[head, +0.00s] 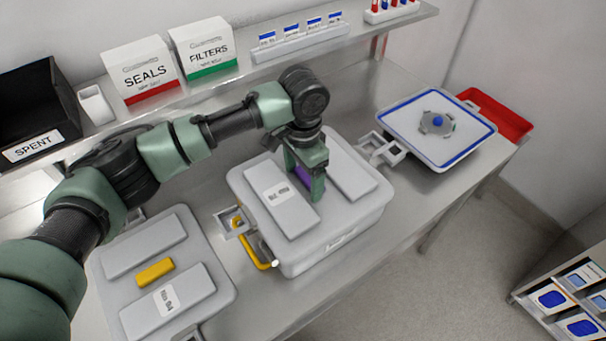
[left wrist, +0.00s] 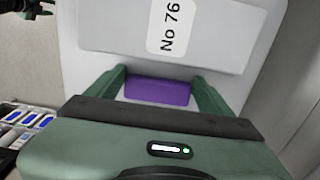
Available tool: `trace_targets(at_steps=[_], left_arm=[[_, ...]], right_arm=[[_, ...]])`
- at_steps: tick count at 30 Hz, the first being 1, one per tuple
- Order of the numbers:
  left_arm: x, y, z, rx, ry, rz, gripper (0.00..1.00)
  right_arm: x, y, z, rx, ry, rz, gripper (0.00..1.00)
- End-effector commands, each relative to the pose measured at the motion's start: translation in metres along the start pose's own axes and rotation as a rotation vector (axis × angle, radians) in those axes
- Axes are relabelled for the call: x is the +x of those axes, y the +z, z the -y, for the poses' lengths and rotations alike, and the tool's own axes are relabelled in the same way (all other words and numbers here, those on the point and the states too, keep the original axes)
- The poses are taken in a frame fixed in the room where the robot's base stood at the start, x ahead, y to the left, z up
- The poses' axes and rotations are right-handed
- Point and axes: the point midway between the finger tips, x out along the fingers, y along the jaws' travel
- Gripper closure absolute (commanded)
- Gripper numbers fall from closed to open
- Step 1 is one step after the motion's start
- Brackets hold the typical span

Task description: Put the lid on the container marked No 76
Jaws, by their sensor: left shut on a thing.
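The grey lid (head: 283,203) has two raised panels and a purple grip (head: 303,176) between them. Its panel label reads No 76 in the left wrist view (left wrist: 168,25). My left gripper (head: 305,185) points down and is shut on the purple grip, which also shows between the fingers in the left wrist view (left wrist: 157,92). The lid is level over the light grey container (head: 335,243) in the middle of the bench, its edges roughly lined up with the container's. Whether it is fully seated is unclear. A dark green part at the upper left of the wrist view may be my right gripper.
Another grey lid (head: 182,238) with a yellow grip lies at left. A blue-edged white container (head: 437,125) and a red tray (head: 490,112) stand at right. Yellow bar (head: 252,248) beside the middle container. Behind are a black SPENT bin (head: 35,110) and a shelf with boxes.

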Motion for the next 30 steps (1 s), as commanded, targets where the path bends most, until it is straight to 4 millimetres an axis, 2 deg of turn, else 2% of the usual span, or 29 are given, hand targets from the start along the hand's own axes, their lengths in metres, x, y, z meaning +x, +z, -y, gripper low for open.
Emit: trace_targets(at_steps=[30], left_arm=[[0.011, -0.001, 0.0, 0.0, -0.001, -0.003, 0.91]], right_arm=[[-0.001, -0.001, 0.003, 0.001, -0.003, -0.001, 0.64]])
